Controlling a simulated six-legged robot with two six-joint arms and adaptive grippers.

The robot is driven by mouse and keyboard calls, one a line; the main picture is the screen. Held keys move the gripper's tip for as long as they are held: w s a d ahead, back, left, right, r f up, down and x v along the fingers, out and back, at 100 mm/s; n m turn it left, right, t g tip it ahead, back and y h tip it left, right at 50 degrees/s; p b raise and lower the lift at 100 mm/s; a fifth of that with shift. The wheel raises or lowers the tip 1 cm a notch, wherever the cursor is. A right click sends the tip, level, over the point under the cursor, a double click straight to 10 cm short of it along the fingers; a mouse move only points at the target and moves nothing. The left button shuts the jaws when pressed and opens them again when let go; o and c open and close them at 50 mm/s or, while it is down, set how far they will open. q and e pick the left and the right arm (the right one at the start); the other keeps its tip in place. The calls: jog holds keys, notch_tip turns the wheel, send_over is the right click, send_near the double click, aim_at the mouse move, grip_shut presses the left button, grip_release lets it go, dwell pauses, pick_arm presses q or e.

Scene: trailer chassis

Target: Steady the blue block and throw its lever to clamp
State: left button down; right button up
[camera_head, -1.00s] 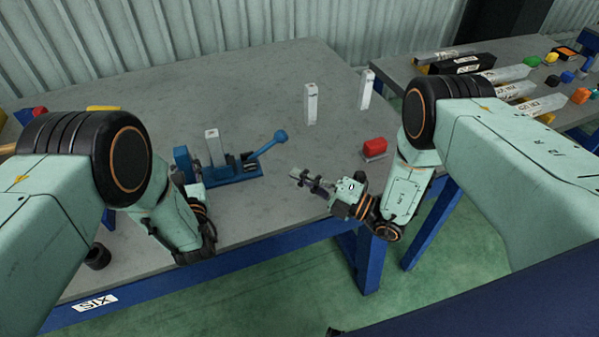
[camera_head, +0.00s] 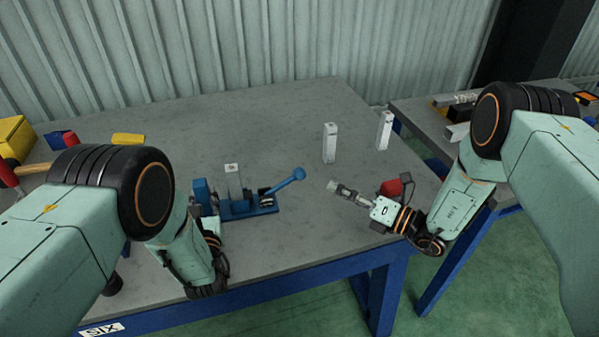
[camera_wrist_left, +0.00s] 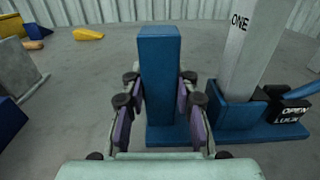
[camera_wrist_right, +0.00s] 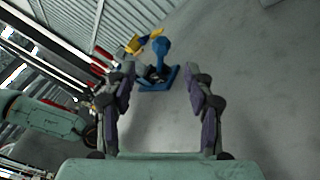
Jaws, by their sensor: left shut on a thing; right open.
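The blue block (camera_head: 264,206) is a fixture on the table with a white upright bar (camera_head: 234,182) standing in it. Its blue lever (camera_head: 284,183) tilts up to the right and ends in a ball. My left gripper (camera_wrist_left: 160,84) is shut on the blue upright post (camera_wrist_left: 160,52) at the fixture's left end; my left arm hides the fingertips in the head view. The left wrist view shows ONE on the bar and OPEN on a black label. My right gripper (camera_head: 336,187) is open and empty, right of the lever ball, which shows between its fingers in the right wrist view (camera_wrist_right: 162,46).
Two white bars (camera_head: 329,143) (camera_head: 384,130) stand at the back right. A red object (camera_head: 391,188) is partly behind my right wrist. Yellow and red items lie at the left. A second table (camera_head: 425,120) stands at the right. The middle of the table is clear.

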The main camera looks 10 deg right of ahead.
aim_at(300, 173)
jog(key=shift+w+a+f+n, duration=0.1)
jog(key=shift+n, duration=0.3)
jog(key=shift+w+a, duration=0.25)
jog(key=shift+w, duration=0.05)
jog(key=x, duration=1.1)
jog(key=shift+c, duration=0.2)
grip_shut()
